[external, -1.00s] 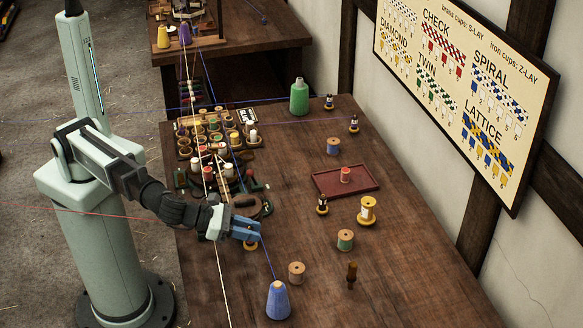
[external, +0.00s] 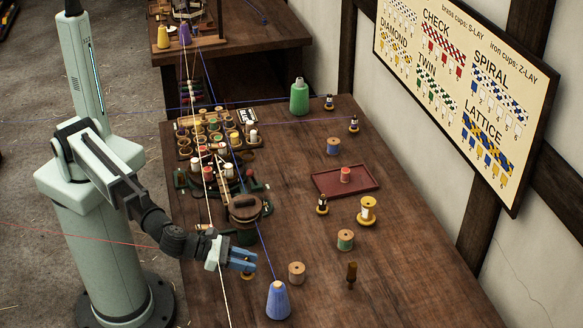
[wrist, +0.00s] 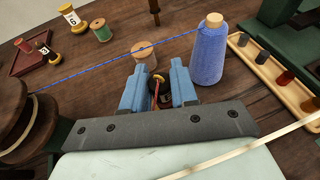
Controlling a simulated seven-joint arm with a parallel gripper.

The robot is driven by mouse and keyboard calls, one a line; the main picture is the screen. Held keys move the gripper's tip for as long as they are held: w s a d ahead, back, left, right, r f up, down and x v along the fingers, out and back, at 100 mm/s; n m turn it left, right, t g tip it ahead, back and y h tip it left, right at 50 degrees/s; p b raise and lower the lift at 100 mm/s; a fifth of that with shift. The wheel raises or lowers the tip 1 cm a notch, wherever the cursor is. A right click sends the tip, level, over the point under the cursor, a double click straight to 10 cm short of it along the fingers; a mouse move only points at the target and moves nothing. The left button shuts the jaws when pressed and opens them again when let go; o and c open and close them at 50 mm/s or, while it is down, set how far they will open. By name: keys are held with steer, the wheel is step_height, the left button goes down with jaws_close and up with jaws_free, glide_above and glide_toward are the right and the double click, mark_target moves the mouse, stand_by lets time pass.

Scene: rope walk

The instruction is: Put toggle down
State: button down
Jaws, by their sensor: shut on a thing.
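My gripper (external: 246,262) is shut on a small toggle (wrist: 161,93), between the blue fingers in the wrist view. The toggle looks dark with red and yellow parts; the fingers hide much of it. A blue thread cone (external: 278,301) stands just right of my gripper, and a wooden spool (external: 296,272) stands beyond the fingers.
A round wooden piece (external: 244,208) and a crowded bobbin rack (external: 215,132) lie behind my gripper. A blue thread runs down to the cone, and a pale cord (external: 221,285) passes by my wrist. A brown peg (external: 351,274) and green spool (external: 345,240) stand right, with bare wood between.

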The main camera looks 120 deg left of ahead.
mark_target(247, 273)
steer(key=shift+f, duration=2.45)
steer(key=shift+f, duration=0.1)
steer(key=c, duration=0.9)
jaws_free()
steer(key=shift+o, duration=0.2)
steer(key=v, duration=1.2)
